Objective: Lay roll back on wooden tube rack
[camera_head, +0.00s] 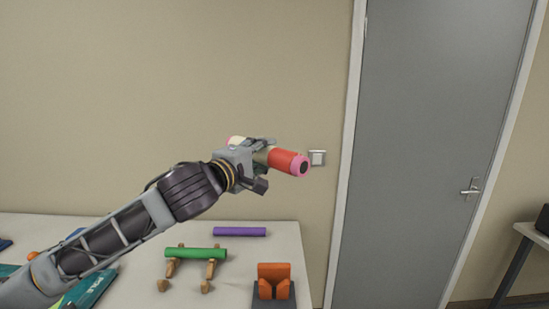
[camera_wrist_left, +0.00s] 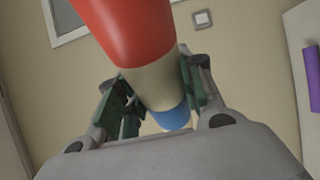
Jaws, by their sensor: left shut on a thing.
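A roll (camera_head: 284,160) with a red section, a cream middle and pink end is held up in the air above the table. My left gripper (camera_head: 262,152) is shut on its cream middle. In the left wrist view the roll (camera_wrist_left: 152,82) runs between the fingers of the gripper (camera_wrist_left: 160,100), with a blue part at its lower end. The wooden tube rack (camera_head: 171,268) stands on the table below, with a green tube (camera_head: 196,254) lying across it. My right gripper is not in view.
On the white table (camera_head: 240,262), a purple tube (camera_head: 240,232) lies behind the rack. An orange block-like holder (camera_head: 274,281) stands to the right of it. Teal packets (camera_head: 92,290) lie partly behind my left arm. A grey door (camera_head: 430,150) is at the right.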

